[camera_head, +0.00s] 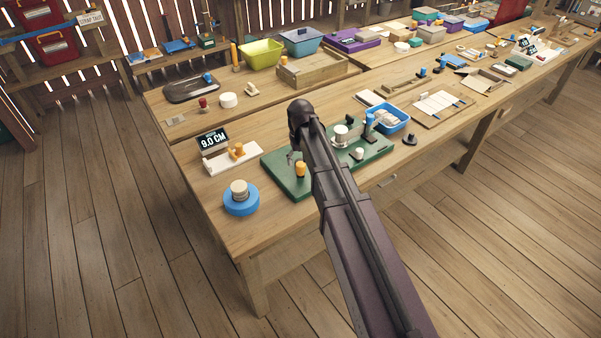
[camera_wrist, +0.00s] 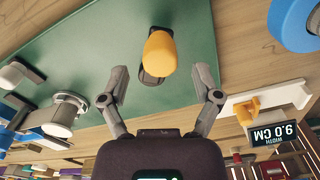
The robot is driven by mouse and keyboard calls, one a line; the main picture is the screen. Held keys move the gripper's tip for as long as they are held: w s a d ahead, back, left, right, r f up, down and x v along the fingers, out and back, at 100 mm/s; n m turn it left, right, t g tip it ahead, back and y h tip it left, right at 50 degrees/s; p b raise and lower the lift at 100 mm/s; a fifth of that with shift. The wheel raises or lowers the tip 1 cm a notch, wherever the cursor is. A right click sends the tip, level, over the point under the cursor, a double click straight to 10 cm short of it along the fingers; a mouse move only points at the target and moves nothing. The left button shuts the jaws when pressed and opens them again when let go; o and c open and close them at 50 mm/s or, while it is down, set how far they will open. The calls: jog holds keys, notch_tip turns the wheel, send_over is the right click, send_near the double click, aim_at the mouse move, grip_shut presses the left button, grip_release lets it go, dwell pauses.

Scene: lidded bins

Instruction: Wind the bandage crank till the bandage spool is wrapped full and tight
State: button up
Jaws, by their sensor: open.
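The crank's yellow-orange knob (camera_wrist: 160,52) stands on the green board (camera_wrist: 95,50) in the wrist view, on a dark grey base. My gripper (camera_wrist: 160,78) is open, with one finger on each side of the knob's near end and gaps on both sides; nothing is held. A white bandage roll or spool (camera_wrist: 65,108) sits at left on the board. In the head view the knob (camera_head: 300,169) and white spool (camera_head: 341,133) show on either side of my arm, which hides part of the green board (camera_head: 279,178). How full the spool is, I cannot tell.
A blue disc with a pale roll (camera_head: 241,205) is near the table corner. A blue bin (camera_head: 391,125) stands right of the board.

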jog(key=shift+f+b, duration=1.6)
jog(key=shift+f, duration=0.25)
jog(key=shift+c, duration=0.2)
grip_shut()
